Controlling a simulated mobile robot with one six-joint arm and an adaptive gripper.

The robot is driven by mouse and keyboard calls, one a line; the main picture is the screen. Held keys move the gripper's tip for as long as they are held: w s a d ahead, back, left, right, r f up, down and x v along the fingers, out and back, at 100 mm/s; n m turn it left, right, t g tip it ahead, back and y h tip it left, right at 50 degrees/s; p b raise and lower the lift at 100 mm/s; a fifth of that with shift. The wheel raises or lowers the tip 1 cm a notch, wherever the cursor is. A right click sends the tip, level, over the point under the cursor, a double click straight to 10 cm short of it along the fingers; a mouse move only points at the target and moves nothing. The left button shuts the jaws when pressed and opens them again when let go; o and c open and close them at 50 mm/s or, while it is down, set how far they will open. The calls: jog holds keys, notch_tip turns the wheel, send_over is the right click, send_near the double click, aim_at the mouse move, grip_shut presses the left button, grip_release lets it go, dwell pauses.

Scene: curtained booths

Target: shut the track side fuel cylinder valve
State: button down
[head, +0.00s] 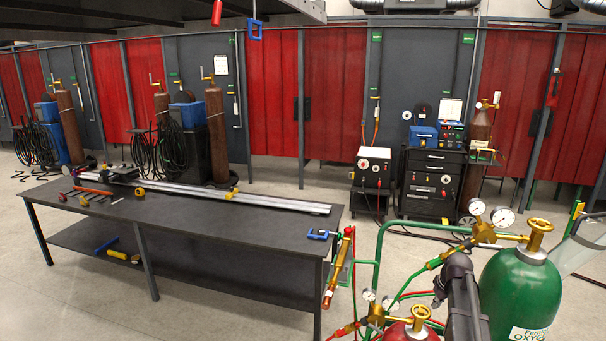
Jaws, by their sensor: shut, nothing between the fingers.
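A red cylinder (405,333) stands at the bottom edge, mostly cut off. Its gold valve handwheel (421,313) is on top, with a brass regulator (376,313) and a gauge beside it. A green cylinder labelled oxygen (520,290) stands to its right, with its own gold handwheel (540,228). My dark gripper (439,292) appears shut and empty, above and slightly right of the red cylinder's handwheel and apart from it in the picture. Its depth relative to the wheel is hard to judge. My arm hides the space between the two cylinders.
A green cart frame (378,250) with hoses and a torch (338,270) surrounds the cylinders. A dark table (130,215) with a long metal rail (230,194) stands left. Welding machines (433,185) and brown cylinders line the red-curtained booths.

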jog(key=shift+f, duration=0.2)
notch_tip(320, 180, down, 7)
jog(key=b, duration=0.7)
jog(key=shift+r, duration=0.15)
jog(key=shift+w+a, duration=0.15)
jog(key=shift+w, duration=0.3)
dwell(1.4)
jog(key=shift+a+r, duration=0.1)
jog(key=shift+a, duration=0.4)
dwell(0.7)
jog(key=shift+s+d, duration=0.1)
jog(key=shift+s, duration=0.35)
notch_tip(320, 180, up, 6)
jog(key=p, duration=0.6)
send_over(428, 317)
jog(key=s, duration=0.2)
jog(key=shift+a, duration=0.2)
